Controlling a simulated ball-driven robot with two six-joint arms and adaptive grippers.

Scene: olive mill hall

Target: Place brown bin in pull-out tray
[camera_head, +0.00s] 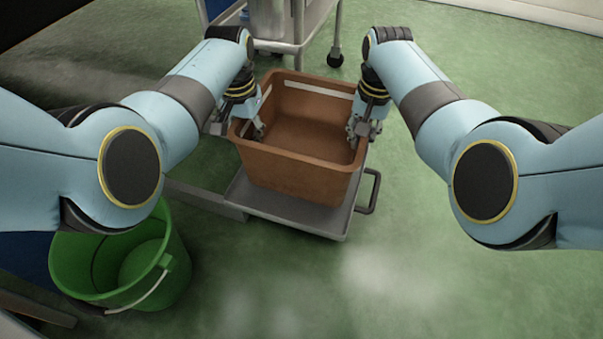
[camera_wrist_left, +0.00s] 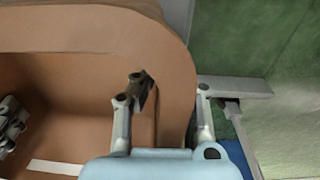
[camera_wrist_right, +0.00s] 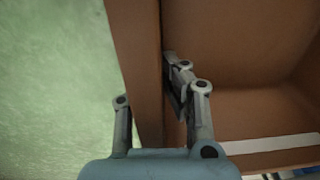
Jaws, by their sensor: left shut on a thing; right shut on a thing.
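The brown bin (camera_head: 295,170) is upright and looks empty, with a pale strip along its inner far wall. It is over the grey pull-out tray (camera_head: 326,224); I cannot tell whether it rests on it or hangs just above. My left gripper (camera_head: 251,124) is shut on the bin's left wall, and the wall passes between its fingers in the left wrist view (camera_wrist_left: 160,115). My right gripper (camera_head: 361,128) is shut on the right wall, with one finger inside and one outside in the right wrist view (camera_wrist_right: 160,100). The bin hides most of the tray.
A green bucket (camera_head: 75,255) stands on the floor at the lower left. A wheeled metal cart (camera_head: 318,20) is behind the bin. The tray has a handle (camera_head: 371,192) on its right side. The green floor to the right is clear.

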